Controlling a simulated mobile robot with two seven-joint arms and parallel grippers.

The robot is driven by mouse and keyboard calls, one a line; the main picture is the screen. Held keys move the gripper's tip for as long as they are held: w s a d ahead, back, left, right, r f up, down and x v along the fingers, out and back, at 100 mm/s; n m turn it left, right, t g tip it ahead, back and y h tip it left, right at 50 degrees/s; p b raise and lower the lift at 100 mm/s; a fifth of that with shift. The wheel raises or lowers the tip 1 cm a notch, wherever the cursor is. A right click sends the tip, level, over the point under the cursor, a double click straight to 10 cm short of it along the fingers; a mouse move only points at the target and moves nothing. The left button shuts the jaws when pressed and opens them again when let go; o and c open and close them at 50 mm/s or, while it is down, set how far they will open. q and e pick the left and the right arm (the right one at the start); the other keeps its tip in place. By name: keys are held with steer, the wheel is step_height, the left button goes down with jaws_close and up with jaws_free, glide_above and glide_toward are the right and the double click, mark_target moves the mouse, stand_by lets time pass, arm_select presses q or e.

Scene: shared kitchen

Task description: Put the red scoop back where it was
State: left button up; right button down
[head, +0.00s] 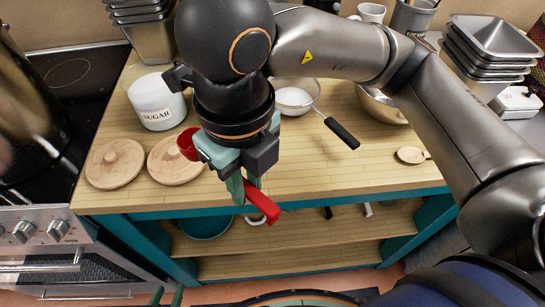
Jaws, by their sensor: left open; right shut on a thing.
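The red scoop (262,203) is in my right gripper (250,185), which is shut on it above the front edge of the wooden worktop. Its red handle points down and right, out past the fingers. A red cup-like part, apparently its bowl, shows left of the gripper. The middle of the scoop is hidden behind the gripper. Only the green fingertips of my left gripper (167,296) show at the bottom edge, apart and empty, low in front of the table.
A white sugar jar (156,106) stands on the worktop (310,165) at the left, with two round wooden lids (115,163) in front. A sieve (294,98), a metal bowl (383,104) and a wooden spoon (411,155) lie further right. The front middle is clear.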

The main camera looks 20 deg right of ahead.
steer(key=shift+s+d+f+n, duration=0.2)
steer(key=shift+s+d+n, duration=0.1)
steer(key=shift+s, duration=0.15)
steer(key=shift+d+f, duration=0.1)
steer(key=shift+d, duration=0.1)
steer(key=w+d+f, duration=0.2)
steer(key=w, duration=0.1)
steer(key=w+d+f, duration=0.2)
steer(key=w+f, duration=0.1)
steer(key=w+d+f, duration=0.3)
steer(key=shift+w+p, duration=0.35)
steer(key=shift+w, duration=0.05)
steer(key=shift+w+d+f, duration=0.25)
steer(key=shift+w+f, duration=0.15)
steer(key=shift+f, duration=0.15)
steer(key=f, duration=0.1)
steer(key=f+p, duration=0.1)
steer(key=f, duration=0.1)
steer(key=shift+w+d, duration=0.2)
steer(key=shift+f, duration=0.35)
